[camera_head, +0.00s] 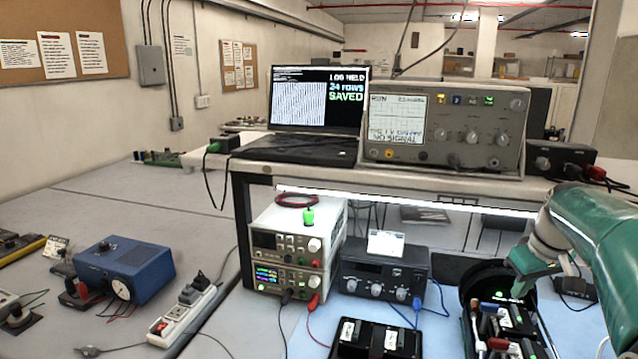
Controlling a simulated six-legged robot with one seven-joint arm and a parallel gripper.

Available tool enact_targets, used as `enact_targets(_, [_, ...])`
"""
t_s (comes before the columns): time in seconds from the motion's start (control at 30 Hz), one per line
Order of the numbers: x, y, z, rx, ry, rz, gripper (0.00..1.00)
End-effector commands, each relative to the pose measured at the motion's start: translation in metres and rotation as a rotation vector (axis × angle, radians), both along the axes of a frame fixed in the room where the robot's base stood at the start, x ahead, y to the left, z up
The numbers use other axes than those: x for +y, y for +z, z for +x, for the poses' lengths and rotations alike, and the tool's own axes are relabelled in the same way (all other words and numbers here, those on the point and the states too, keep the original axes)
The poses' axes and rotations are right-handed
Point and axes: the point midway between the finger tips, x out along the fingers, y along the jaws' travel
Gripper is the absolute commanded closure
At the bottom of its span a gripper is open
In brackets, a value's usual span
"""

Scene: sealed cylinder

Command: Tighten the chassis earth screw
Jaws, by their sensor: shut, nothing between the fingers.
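My green arm comes in from the right edge. My gripper (523,284) is at its end, shut and empty, over the back of a dark open tool holder (466,325) at the lower right. I cannot tell whether the fingertips touch anything in it. The holder contains several tools with red, white and black parts. I cannot pick out a chassis earth screw or a screwdriver for certain. A dark instrument box (385,272) with knobs and blue leads stands left of the gripper, apart from it.
A shelf (300,160) carries a laptop (318,98) and an oscilloscope (445,128) above. Stacked power supplies (290,250), a blue box (125,268), a power strip (185,315) and a black box (375,340) stand on the bench.

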Motion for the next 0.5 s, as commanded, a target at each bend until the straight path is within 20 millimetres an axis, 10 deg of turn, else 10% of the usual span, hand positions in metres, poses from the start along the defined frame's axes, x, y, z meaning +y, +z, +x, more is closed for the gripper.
enact_targets(0.2, [-0.092,-0.032,0.018,0.022,0.042,0.028,1.0])
enact_targets(0.5, [-0.118,-0.049,0.02,0.024,0.062,0.036,1.0])
